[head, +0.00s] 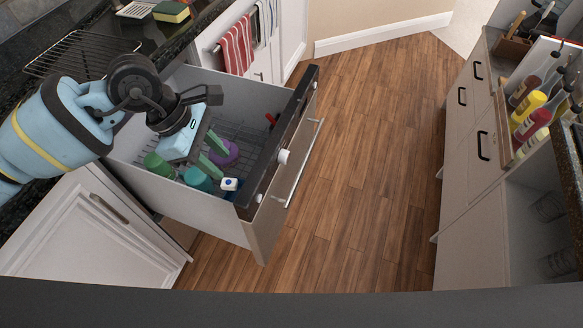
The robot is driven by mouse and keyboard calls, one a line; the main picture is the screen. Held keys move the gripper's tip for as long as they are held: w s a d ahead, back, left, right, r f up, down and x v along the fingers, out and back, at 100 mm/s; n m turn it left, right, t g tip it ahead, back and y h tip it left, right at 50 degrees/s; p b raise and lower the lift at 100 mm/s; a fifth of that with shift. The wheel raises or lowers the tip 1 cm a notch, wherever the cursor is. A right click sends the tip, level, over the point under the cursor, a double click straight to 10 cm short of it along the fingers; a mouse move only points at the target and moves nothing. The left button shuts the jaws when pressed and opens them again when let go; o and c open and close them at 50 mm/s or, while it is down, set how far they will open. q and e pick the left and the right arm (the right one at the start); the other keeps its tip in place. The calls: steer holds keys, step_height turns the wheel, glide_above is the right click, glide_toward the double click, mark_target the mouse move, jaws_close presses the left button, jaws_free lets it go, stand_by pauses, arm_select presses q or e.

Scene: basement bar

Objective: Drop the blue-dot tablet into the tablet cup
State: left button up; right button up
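The blue-dot tablet (230,184) is a small white block with a blue dot, inside the open pull-out drawer (205,208), near its front. My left gripper (223,165) reaches into the drawer from the left. Its two green fingers are apart, with nothing clearly between them. The tablet shows just past the lower fingertip; I cannot tell whether they touch, or what the tablet rests on. A teal cup (197,180), a green cup (158,164) and a purple round dish (224,153) are in the drawer. I cannot tell which thing is the tablet cup. My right gripper is out of view.
A wire rack (80,53) and a yellow-green sponge (171,11) are on the dark counter at upper left. Striped towels (237,45) hang behind the drawer. Bottles (528,110) stand on the right cabinet. The wooden floor (350,160) between is clear.

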arm_select(q)
steer(key=shift+o, duration=0.8)
steer(key=v, duration=0.7)
steer(key=shift+a+r, duration=0.2)
steer(key=shift+r, duration=0.15)
